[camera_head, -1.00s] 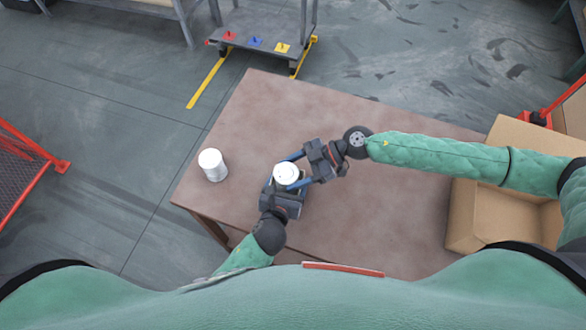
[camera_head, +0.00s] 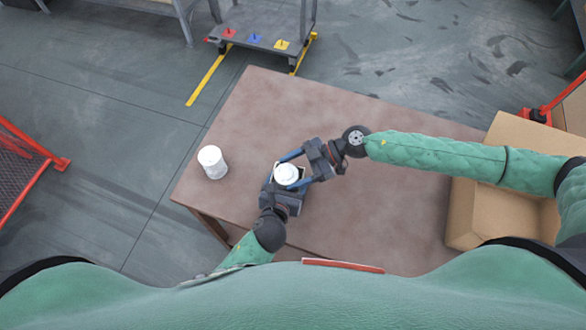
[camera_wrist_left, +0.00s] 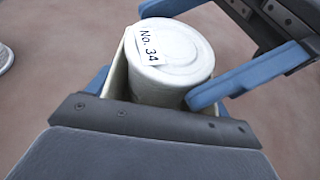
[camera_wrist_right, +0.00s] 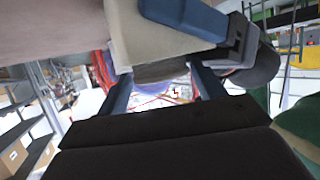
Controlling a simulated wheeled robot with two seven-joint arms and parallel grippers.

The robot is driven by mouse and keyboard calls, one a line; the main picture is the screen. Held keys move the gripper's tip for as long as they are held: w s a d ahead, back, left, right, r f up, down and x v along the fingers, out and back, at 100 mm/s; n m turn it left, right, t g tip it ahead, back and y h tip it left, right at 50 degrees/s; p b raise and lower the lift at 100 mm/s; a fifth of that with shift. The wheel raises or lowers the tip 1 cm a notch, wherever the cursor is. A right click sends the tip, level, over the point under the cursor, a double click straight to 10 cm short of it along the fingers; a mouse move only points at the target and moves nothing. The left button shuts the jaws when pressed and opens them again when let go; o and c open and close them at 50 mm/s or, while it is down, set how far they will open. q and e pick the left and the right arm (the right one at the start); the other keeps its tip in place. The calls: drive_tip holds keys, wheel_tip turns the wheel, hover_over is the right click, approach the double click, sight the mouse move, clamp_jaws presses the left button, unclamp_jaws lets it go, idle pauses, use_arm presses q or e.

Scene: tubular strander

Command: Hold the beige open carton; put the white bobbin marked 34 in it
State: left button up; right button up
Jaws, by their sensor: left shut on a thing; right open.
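The white bobbin marked 34 (camera_wrist_left: 172,50) stands upright in the beige open carton (camera_wrist_left: 117,72), its labelled top above the rim; how deep its base sits is hidden. In the head view the bobbin (camera_head: 286,174) shows as a white disc. My left gripper (camera_head: 287,190) is shut on the carton and holds it over the near left of the table. My right gripper (camera_head: 288,172) is open, its blue fingers on either side of the bobbin's top. In the right wrist view the carton (camera_wrist_right: 150,38) lies ahead between the fingers.
Another white bobbin (camera_head: 212,162) stands on the brown table (camera_head: 370,225) to the left. A large cardboard box (camera_head: 465,215) is at the table's right end. A grey trolley (camera_head: 265,38) is on the floor beyond. The table's middle is mostly clear.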

use_arm(q)
drive_tip(key=shift+w+a, duration=0.15)
drive_tip(key=shift+w, duration=0.1)
use_arm(e)
drive_tip(key=shift+s+f, duration=0.1)
drive_tip(key=shift+s, duration=0.4)
drive_tip(key=shift+c, duration=0.4)
drive_tip(key=shift+w+d, duration=0.1)
drive_tip(key=shift+d, duration=0.15)
drive_tip(key=shift+c, duration=0.2)
use_arm(q)
drive_tip(key=shift+s, duration=0.15)
use_arm(e)
drive_tip(key=shift+o, duration=0.6)
drive_tip(key=v, duration=1.1)
drive_tip(key=shift+w+d+r, duration=0.25)
drive_tip(key=shift+w+r, duration=0.05)
drive_tip(key=shift+w, duration=0.1)
use_arm(q)
drive_tip(key=o, duration=0.9)
drive_tip(key=shift+s, duration=0.15)
drive_tip(key=v, duration=1.1)
drive_tip(key=shift+s+r, duration=0.1)
drive_tip(key=shift+s, duration=0.1)
drive_tip(key=shift+s+a, duration=0.1)
drive_tip(key=shift+s, duration=0.05)
